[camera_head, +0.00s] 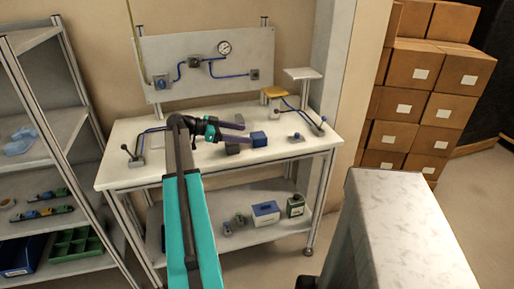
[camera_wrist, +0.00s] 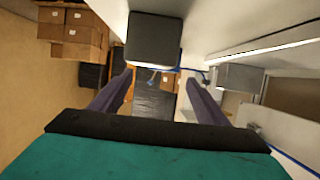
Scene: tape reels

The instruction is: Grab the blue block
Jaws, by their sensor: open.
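The blue block (camera_head: 259,139) sits on the white workbench (camera_head: 118,172), right of the middle in the head view. My gripper (camera_head: 245,133) is open, with its two purple fingers pointing right. In the head view the finger tips are just left of the blue block, and nothing is between them. Whether they touch it cannot be told. In the wrist view my gripper (camera_wrist: 159,77) has its fingers apart. I cannot make out the blue block clearly there.
A dark grey block (camera_head: 233,149) lies just below the fingers in the head view. A dark block (camera_wrist: 153,40) looms above the finger tips in the wrist view. A small grey fixture (camera_head: 296,138) stands to the right. A panel (camera_head: 172,56) with hoses and a gauge rises behind.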

